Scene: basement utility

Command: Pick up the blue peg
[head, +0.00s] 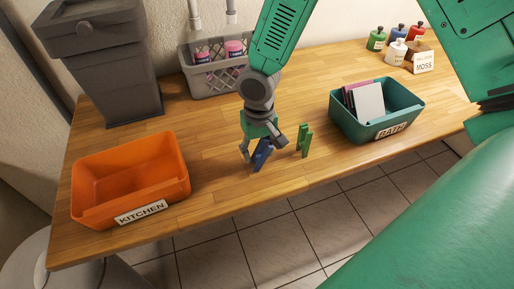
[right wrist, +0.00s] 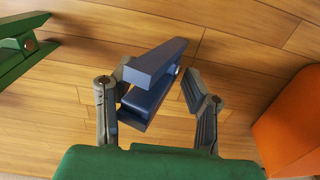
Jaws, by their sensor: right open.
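The blue peg (head: 262,155) stands on the wooden bench below my right gripper (head: 257,151), partly hidden by it in the head view. In the right wrist view the blue peg (right wrist: 153,62) lies between the two spread fingers of my right gripper (right wrist: 154,83), close to the left finger. I cannot tell whether that finger touches it. The right gripper is open and not closed on anything. My left gripper is not in view.
A green peg (head: 304,141) stands just right of the gripper. The orange KITCHEN bin (head: 174,189) is at left, the teal BATH bin (head: 349,121) at right. A grey basket (head: 213,83) is behind. Small bottles (head: 396,52) and a MOSS box (head: 423,63) stand at the back right.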

